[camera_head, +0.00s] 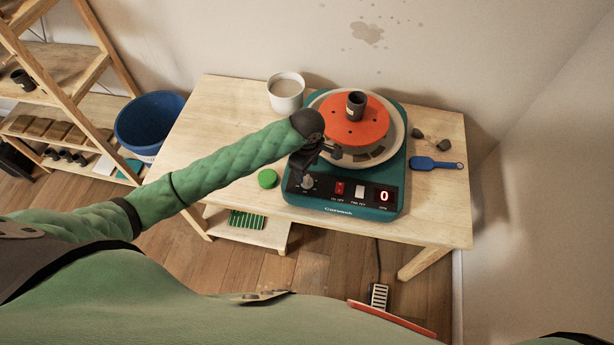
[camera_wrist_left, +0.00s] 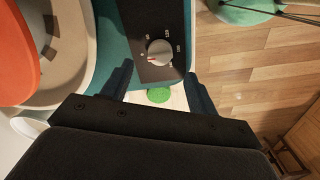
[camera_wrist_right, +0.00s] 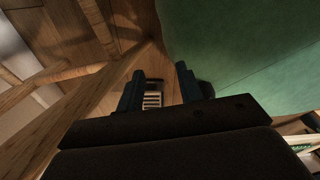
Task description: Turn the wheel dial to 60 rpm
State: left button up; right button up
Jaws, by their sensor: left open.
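The teal pottery wheel (camera_head: 400,150) stands on the wooden table, and its red display (camera_head: 384,196) reads 0. The dial is a pale round knob on the black panel (camera_head: 325,193), at the panel's left end in the head view. In the left wrist view the dial (camera_wrist_left: 160,52) shows clearly, with a short red mark on its left side and a printed scale around it. My left gripper (camera_head: 308,172) is above the dial, fingers pointing down. In the left wrist view its fingers (camera_wrist_left: 158,88) are apart with nothing between them. My right gripper (camera_wrist_right: 160,85) is open and empty, away from the table.
The wheel's orange bat (camera_head: 352,128) carries a small dark pot (camera_head: 356,104). A foot pedal (camera_head: 379,295) is on the floor.

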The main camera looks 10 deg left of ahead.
aim_at(307, 179)
pick_arm(q)
notch_tip(307, 179, down, 5)
jog(key=shift+r+p, duration=0.2)
jog(key=shift+p, duration=0.75)
jog(key=shift+f, duration=0.85)
jog(key=shift+c, duration=0.2)
jog(key=c, duration=0.9)
